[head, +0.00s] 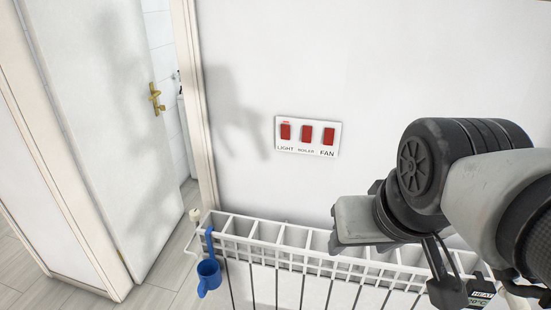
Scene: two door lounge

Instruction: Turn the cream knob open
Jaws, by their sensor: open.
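The cream knob (194,215) is a small pale cap at the left end of the white radiator (262,285), by the door frame. It stands upright and nothing touches it. My gripper (360,221) is in the right half of the head view, over the radiator's top, well to the right of the knob. It is open, with nothing seen in it. Its fingertips are hard to make out, as my wrist and forearm hide part of it.
A white switch plate (307,136) with red switches is on the wall. A door (110,110) with a brass handle stands at left. A HEAT display (481,293) is at lower right, partly covered.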

